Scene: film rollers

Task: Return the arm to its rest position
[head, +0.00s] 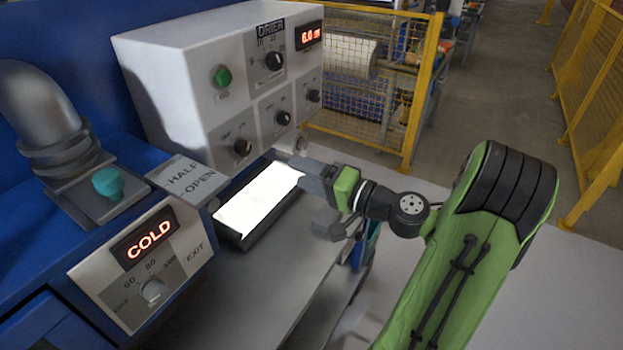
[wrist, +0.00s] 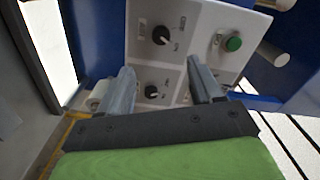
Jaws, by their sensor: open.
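My arm, green and black, reaches in from the right in the head view. My gripper (wrist: 158,85) is open and empty in the wrist view, its two grey fingers apart with the white control panel behind them. In the head view my gripper (head: 303,172) is near the right end of the bright lit panel, below the white drier box (head: 190,85). I cannot tell whether it touches anything there. In the wrist view the box's black knobs (wrist: 161,35) and green button (wrist: 233,43) show beyond the fingers.
A blue machine carries a control panel reading COLD (head: 150,247), a teal knob (head: 108,182) and a grey pipe (head: 40,110) at left. A bright lit panel (head: 262,198) in a dark frame lies mid-view. A yellow mesh fence (head: 345,105) stands behind. Grey floor is open at the upper right.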

